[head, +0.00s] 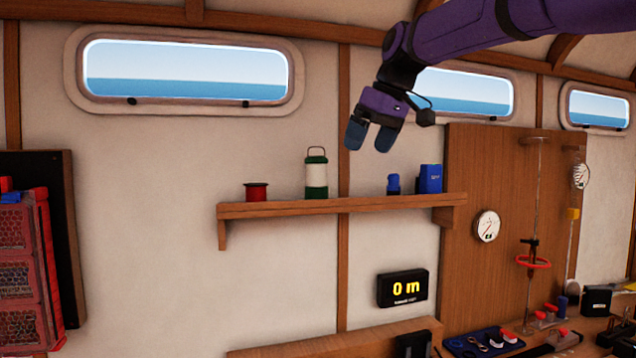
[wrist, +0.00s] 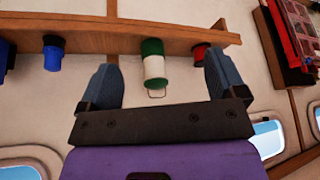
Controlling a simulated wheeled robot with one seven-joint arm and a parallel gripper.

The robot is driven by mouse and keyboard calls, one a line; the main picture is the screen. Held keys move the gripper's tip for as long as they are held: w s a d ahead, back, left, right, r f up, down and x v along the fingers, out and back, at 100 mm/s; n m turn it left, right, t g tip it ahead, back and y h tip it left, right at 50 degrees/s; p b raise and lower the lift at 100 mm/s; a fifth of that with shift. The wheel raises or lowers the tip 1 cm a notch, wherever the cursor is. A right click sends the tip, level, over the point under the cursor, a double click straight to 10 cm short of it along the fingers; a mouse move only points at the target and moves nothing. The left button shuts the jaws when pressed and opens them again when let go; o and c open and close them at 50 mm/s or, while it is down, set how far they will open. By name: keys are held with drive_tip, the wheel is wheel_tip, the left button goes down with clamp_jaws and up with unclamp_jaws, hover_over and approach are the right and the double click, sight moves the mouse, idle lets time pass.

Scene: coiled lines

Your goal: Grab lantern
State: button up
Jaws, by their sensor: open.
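The lantern (head: 316,176), green and white with a thin wire handle on top, stands upright on the wooden wall shelf. In the wrist view, which is upside down, the lantern (wrist: 154,66) shows between the fingers but beyond them. My gripper (head: 369,137) is open and empty, pointing downward. In the head view it is above and to the right of the lantern, clear of it. The two blue-grey fingers (wrist: 161,72) touch nothing.
The shelf (head: 345,205) also holds a red spool (head: 257,191) left of the lantern, and a small blue item (head: 393,184) and a blue box (head: 429,179) to its right. A display reading 0 m (head: 403,288) hangs below. The wall above the lantern is clear.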

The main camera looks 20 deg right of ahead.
sight(320, 161)
drive_tip(key=w+r+n+y, duration=0.2)
drive_tip(key=w+r+n, duration=0.15)
drive_tip(key=w, duration=1.05)
drive_tip(key=x, duration=0.5)
drive_tip(key=shift+w+a+r, duration=0.15)
drive_tip(key=shift+w+a, duration=0.1)
drive_tip(key=shift+a, duration=0.05)
drive_tip(key=shift+x, duration=2.7)
drive_tip(key=shift+s+a, duration=0.1)
drive_tip(key=shift+s, duration=0.1)
drive_tip(key=c, duration=1.1)
drive_tip(key=shift+r, duration=0.2)
